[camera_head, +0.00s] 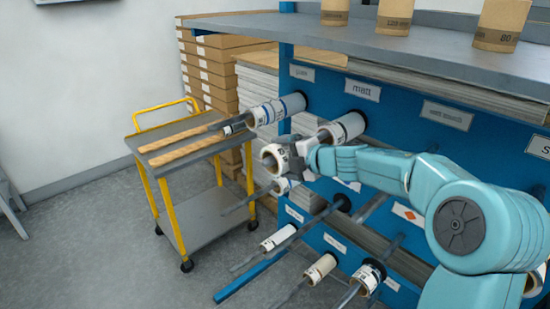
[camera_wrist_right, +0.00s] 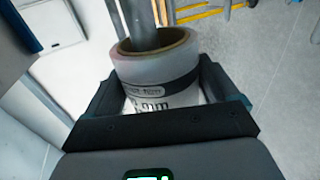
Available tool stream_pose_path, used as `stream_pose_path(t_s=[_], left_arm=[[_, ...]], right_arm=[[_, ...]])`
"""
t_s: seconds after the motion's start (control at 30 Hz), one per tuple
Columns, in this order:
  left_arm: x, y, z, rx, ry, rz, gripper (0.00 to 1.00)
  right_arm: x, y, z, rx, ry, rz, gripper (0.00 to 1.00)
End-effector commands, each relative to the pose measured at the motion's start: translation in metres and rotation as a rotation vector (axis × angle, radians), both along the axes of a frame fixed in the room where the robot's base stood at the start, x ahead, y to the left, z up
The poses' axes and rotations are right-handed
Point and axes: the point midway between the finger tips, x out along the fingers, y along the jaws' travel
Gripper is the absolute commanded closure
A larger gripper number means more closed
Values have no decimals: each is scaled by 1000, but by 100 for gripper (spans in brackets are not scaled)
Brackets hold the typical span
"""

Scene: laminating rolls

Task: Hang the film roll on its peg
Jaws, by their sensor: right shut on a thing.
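My right gripper (camera_head: 290,162) is shut on a white film roll (camera_head: 274,158) with a dark printed band, held out in front of the blue rack (camera_head: 440,145). In the right wrist view the jaws (camera_wrist_right: 160,110) clasp the roll (camera_wrist_right: 158,88) from both sides, its brown-rimmed core opening showing at the top. A grey rod (camera_wrist_right: 142,22) appears to run into that opening; how deep it goes is hidden. In the head view a peg bearing another white roll (camera_head: 342,128) is just behind the held roll. My left gripper is not in view.
A yellow-framed cart (camera_head: 205,215) stands left, beside stacked boxes (camera_head: 208,68). A grey shelf (camera_head: 350,42) overhangs the pegs.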

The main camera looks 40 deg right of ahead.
Motion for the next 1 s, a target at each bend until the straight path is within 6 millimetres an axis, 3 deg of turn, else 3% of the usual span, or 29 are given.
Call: stream_pose_path(t_s=[1.0], left_arm=[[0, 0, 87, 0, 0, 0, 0]], right_arm=[[10, -120, 5, 1, -1, -1, 48]])
